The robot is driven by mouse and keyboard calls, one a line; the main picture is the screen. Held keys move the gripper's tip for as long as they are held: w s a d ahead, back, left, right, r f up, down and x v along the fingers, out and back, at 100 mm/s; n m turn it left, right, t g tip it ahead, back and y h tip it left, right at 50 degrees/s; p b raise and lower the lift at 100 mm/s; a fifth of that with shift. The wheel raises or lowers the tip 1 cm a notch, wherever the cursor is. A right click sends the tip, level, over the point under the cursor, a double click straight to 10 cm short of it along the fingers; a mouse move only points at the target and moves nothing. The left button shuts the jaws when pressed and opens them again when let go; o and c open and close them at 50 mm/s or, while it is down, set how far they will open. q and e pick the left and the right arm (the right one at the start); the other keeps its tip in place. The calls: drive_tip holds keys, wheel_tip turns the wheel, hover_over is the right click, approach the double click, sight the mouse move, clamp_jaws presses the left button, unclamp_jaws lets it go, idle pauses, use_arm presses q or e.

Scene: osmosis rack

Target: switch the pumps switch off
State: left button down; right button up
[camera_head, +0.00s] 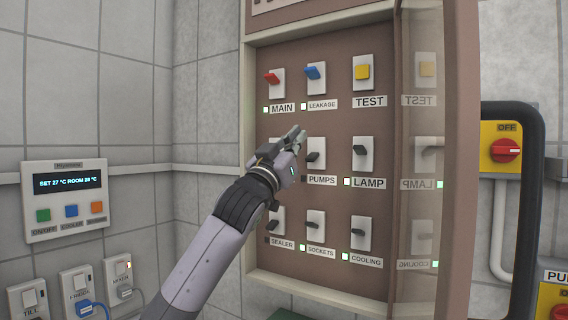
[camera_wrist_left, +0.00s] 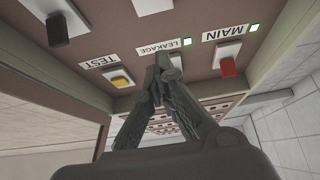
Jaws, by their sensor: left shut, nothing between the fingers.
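The pumps switch (camera_head: 314,160) is a white plate with a dark lever in the middle row of the brown panel, above the PUMPS label (camera_head: 321,181). The small indicator left of that label looks dark. My left gripper (camera_head: 299,134) is shut and empty, just above and left of the pumps switch, and covers part of the switch to its left. In the left wrist view its closed fingertips (camera_wrist_left: 163,62) appear in front of the LEAKAGE label (camera_wrist_left: 160,48). The pumps switch is not identifiable there. My right gripper is not in view.
The MAIN red switch (camera_head: 273,79), LEAKAGE blue switch (camera_head: 314,74) and LAMP switch (camera_head: 362,154) are close by. The open transparent door (camera_head: 421,220) stands to the right. A thermostat (camera_head: 66,199) hangs on the left wall.

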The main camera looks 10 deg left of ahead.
use_arm(q)
drive_tip(key=s+a+f+b, duration=0.1)
drive_tip(key=s+f+b, duration=0.1)
drive_tip(key=s+f, duration=0.2)
drive_tip(key=shift+a+f, duration=0.4)
drive_tip(key=shift+f, duration=0.4)
drive_tip(key=shift+s, duration=0.1)
